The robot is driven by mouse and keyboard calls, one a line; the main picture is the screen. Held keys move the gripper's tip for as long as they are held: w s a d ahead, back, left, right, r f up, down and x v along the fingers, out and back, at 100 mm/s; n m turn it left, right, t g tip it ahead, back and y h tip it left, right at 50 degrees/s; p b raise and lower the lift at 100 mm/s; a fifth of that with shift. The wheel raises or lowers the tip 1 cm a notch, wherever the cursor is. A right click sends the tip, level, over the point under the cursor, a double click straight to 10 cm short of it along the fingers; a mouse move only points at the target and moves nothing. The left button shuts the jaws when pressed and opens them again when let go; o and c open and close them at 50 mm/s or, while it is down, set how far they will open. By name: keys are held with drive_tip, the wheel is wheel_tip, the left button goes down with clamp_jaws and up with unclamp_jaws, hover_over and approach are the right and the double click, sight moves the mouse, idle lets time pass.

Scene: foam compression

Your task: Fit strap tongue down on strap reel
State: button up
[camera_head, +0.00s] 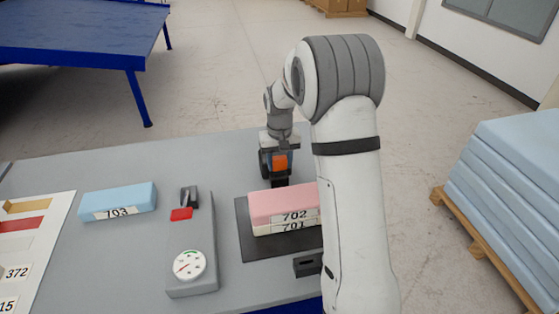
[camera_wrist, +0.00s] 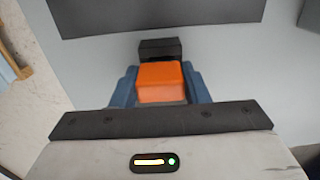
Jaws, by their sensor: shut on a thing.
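My gripper (camera_head: 276,172) points down just behind the foam stack. It is shut on an orange block (camera_wrist: 161,82), which I take to be the strap tongue. The block also shows in the head view (camera_head: 281,162), between blue fingers. A black block (camera_wrist: 160,47) lies directly beyond the orange block in the wrist view and may be the strap reel; whether they touch cannot be told. A black slotted box (camera_head: 307,264) sits at the front edge of the mat, partly hidden by my arm.
The foam stack is on a black mat (camera_head: 246,247). A pallet of blue sheets (camera_head: 510,180) stands right. The table behind 703 is clear.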

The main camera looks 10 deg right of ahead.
sight(279, 159)
drive_tip(key=shift+f+b, duration=0.95)
drive_tip(key=shift+f, duration=0.5)
drive_tip(key=o, duration=1.1)
drive_tip(key=shift+r, duration=0.1)
drive_tip(key=shift+r+p, duration=3.1)
drive_tip(key=shift+r, duration=1.8)
